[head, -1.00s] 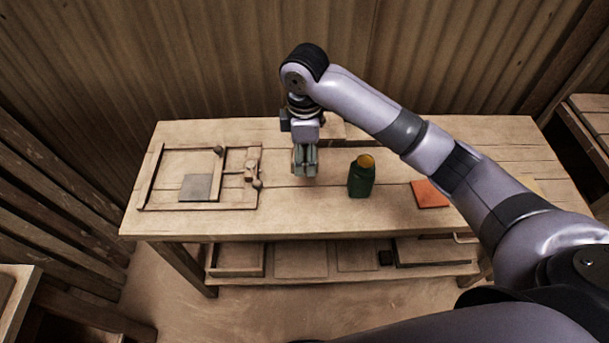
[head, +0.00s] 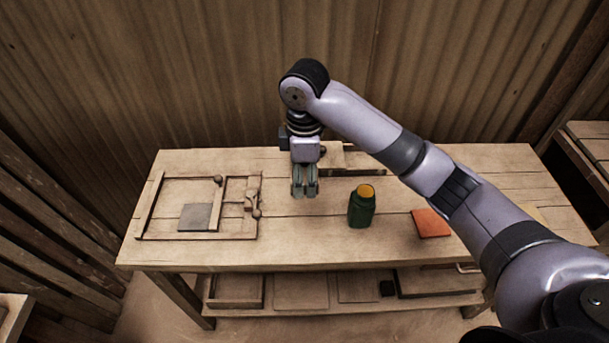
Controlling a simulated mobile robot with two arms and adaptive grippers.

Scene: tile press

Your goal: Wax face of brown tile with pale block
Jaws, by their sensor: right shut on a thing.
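My right gripper (head: 305,188) points down over the middle of the bench, left of the green jar. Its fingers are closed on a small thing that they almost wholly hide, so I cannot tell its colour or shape. No pale block shows clearly elsewhere. A flat grey tile (head: 196,217) lies inside the wooden frame (head: 148,207) at the bench's left. An orange-brown tile (head: 432,223) lies flat on the right side, beside my right arm. Neither tile touches the gripper. My left gripper is out of view.
A low wooden piece (head: 357,160) sits at the bench's back edge, partly behind my arm. The bench (head: 300,240) is bare along its front.

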